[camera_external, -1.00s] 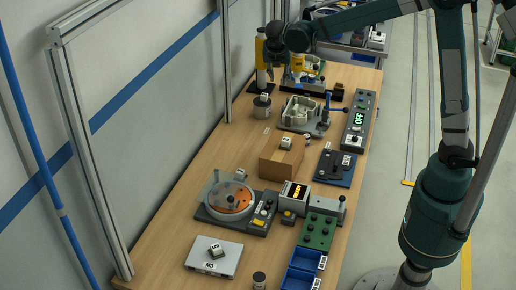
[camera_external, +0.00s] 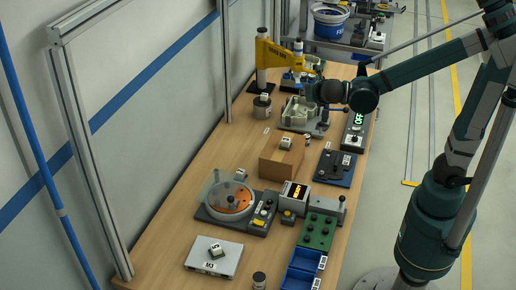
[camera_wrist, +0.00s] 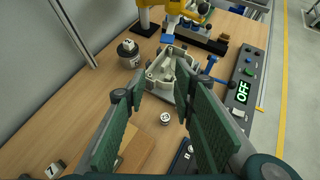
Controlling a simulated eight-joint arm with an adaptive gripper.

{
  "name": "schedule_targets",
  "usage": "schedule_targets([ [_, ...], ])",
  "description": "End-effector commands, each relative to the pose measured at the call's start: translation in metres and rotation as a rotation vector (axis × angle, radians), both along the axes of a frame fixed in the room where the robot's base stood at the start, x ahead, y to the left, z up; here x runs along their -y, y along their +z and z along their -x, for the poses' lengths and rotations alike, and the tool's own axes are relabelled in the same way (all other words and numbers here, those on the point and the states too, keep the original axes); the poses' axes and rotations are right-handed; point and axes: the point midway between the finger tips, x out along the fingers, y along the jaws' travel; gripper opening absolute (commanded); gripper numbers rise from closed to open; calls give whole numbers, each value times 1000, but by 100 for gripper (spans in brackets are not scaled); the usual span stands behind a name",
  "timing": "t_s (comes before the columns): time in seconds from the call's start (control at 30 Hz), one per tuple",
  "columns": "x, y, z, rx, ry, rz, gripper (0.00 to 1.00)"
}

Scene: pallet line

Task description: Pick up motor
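A short grey metal cylinder with a small labelled cube on top, which looks like the motor (camera_external: 262,108), stands upright on the wooden bench, left of a pale cast housing (camera_external: 299,110). In the wrist view the cylinder (camera_wrist: 128,53) is at upper left, beyond my left finger, and the housing (camera_wrist: 168,67) is ahead between the fingers. My gripper (camera_wrist: 160,88) is open and empty. In the external view my gripper (camera_external: 309,92) is beside the housing and partly hidden by its wrist, apart from the cylinder.
A yellow press (camera_external: 285,56) stands behind the housing. A control box reading OFF (camera_external: 357,122) is at right. A cardboard box (camera_external: 281,160) and a turntable (camera_external: 231,198) stand nearer the front. Bare bench lies left of the cardboard box.

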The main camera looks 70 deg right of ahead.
Motion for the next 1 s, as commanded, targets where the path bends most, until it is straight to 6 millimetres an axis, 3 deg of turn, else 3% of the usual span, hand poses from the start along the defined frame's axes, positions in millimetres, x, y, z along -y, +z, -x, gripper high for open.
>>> schedule_targets([
  [0.5, -18, -7, 38, 65, 95, 112, 26],
  [0.7, -22, -10, 46, 80, 117, 137, 26],
  [1.0, -21, -32, 45, 79, 115, 135, 26],
])
